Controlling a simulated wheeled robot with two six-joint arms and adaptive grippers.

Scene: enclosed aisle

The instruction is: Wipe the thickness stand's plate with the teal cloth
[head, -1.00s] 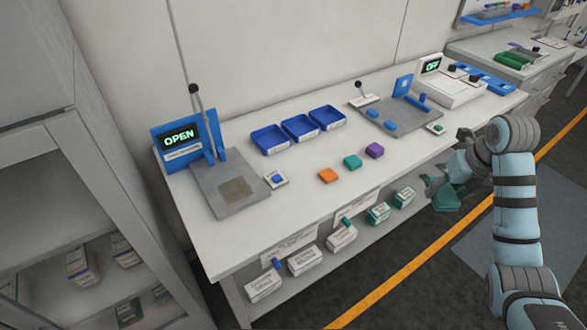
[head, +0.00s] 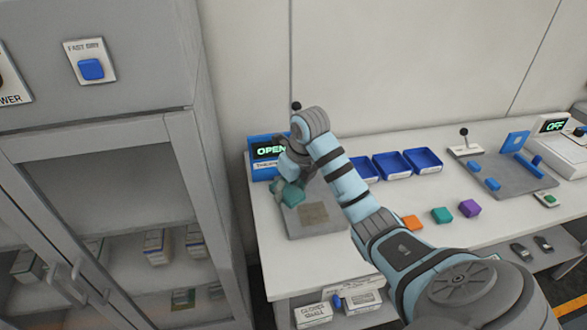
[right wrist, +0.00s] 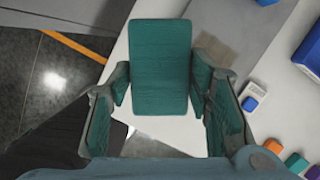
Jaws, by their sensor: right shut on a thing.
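My right gripper (head: 291,183) is shut on the teal cloth (head: 290,195), at the left part of the thickness stand's grey plate (head: 322,228). The cloth looks like a folded pad and fills the middle of the right wrist view (right wrist: 160,65) between the two fingers. I cannot tell if it touches the plate. A brownish square patch (head: 313,213) lies on the plate, just right of the cloth; it also shows in the right wrist view (right wrist: 211,50). The stand's blue display (head: 267,152) reads OPEN and is partly hidden by my arm. My left gripper is not in view.
Blue trays (head: 422,160) stand behind my right arm. Orange, teal (head: 441,215) and purple (head: 469,207) blocks sit on the bench to the right. A second station (head: 505,175) reads OFF. A tall grey cabinet (head: 95,130) stands close on the left.

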